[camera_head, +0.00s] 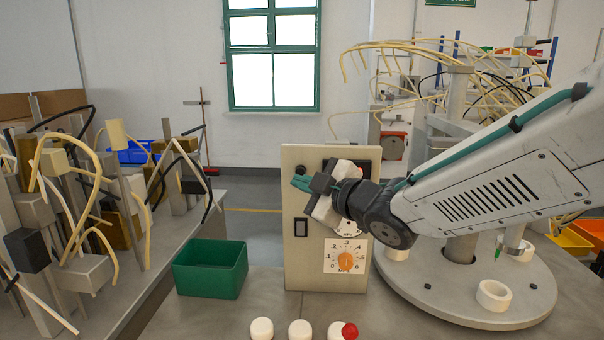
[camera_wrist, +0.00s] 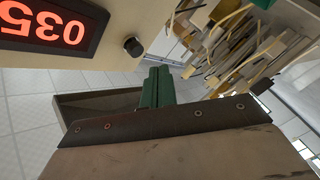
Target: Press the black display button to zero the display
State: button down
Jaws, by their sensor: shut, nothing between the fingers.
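The control panel (camera_head: 318,275) is an upright beige box. Its black display button (camera_head: 301,170) is a small round knob near the top left, beside the dark display (camera_head: 371,156), which my arm partly hides. In the wrist view the display (camera_wrist: 45,25) glows with red digits 0, 3 and 5, turned over, and the button (camera_wrist: 133,47) stands out from the panel face. My gripper (camera_head: 300,184) has green fingers, shut and empty, in front of the panel just below the button in the head view. In the wrist view the fingertips (camera_wrist: 157,72) appear apart from the button.
Below are a black rocker switch (camera_head: 300,227) and an orange dial (camera_head: 346,262). A green bin (camera_head: 211,270) stands left of the panel. A round turntable (camera_head: 465,290) stands right. White caps (camera_head: 300,330) lie in front. A cluttered bench (camera_head: 160,265) is at left.

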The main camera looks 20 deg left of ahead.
jog(key=shift+w+a, duration=0.2)
jog(key=shift+w, duration=0.65)
jog(key=shift+w, duration=0.1)
dwell(1.4)
jog(key=shift+w+a, duration=0.1)
jog(key=shift+w, duration=0.15)
jog(key=shift+w+a, duration=0.1)
jog(key=shift+w, duration=0.4)
dwell(0.6)
jog(key=shift+s, duration=0.1)
jog(key=shift+s+d, duration=0.2)
jog(key=shift+s, duration=0.6)
jog(key=s, duration=0.2)
jog(key=s+d, duration=0.1)
jog(key=s, duration=0.2)
jog(key=shift+d, duration=0.1)
dwell(0.3)
